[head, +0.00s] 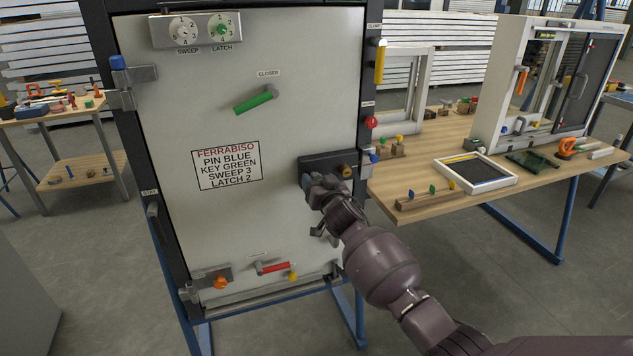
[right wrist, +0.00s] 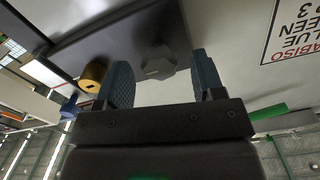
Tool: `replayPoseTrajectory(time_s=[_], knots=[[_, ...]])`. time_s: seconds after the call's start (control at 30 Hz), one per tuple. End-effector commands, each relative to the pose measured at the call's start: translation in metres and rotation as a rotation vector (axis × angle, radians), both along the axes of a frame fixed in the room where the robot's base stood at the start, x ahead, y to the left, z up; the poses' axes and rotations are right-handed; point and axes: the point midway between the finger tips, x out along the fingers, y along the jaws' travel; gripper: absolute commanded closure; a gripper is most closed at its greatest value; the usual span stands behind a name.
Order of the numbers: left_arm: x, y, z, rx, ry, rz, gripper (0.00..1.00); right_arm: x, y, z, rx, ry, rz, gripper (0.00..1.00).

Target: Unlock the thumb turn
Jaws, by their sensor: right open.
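A dark lock case (head: 322,160) sits at the right edge of the pale door panel (head: 215,110). Its thumb turn is a grey lobed knob (right wrist: 157,62), seen in the right wrist view; in the head view my gripper mostly hides it. A brass key cylinder (head: 346,171) is on the same case, and it also shows in the right wrist view (right wrist: 92,75). My right gripper (head: 309,181) is open at the case. In the right wrist view its blue-grey fingers (right wrist: 162,72) stand either side of the knob, with gaps visible. My left gripper is out of view.
The door carries a green closer handle (head: 255,102), two dials (head: 205,30), an instruction label (head: 227,166), a red lever (head: 273,267) and an orange knob (head: 220,282). A wooden table (head: 430,150) with parts stands at the right.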

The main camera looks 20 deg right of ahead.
Motion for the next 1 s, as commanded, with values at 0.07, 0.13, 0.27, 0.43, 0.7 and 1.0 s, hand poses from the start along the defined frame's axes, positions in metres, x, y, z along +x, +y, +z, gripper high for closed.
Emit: replayPoseTrajectory(time_s=[0.07,0.13,0.27,0.43,0.7,1.0], knots=[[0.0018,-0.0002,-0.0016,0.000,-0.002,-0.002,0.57,0.0068,0.0002,-0.0015,-0.001,0.001,0.000,0.38],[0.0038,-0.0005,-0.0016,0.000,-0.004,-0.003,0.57,0.0102,0.0002,-0.0013,0.000,0.001,-0.001,0.38],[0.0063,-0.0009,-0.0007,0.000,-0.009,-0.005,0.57,0.0137,0.0003,-0.0004,0.001,0.001,-0.001,0.38],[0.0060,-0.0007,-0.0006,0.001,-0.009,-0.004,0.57,0.0141,0.0004,0.0002,0.001,0.001,-0.001,0.38],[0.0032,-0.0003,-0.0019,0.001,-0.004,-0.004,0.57,0.0139,0.0004,0.0001,0.001,0.001,0.000,0.66],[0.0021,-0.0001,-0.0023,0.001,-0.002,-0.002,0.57,0.0137,0.0005,0.0000,-0.006,0.001,0.000,0.87]])
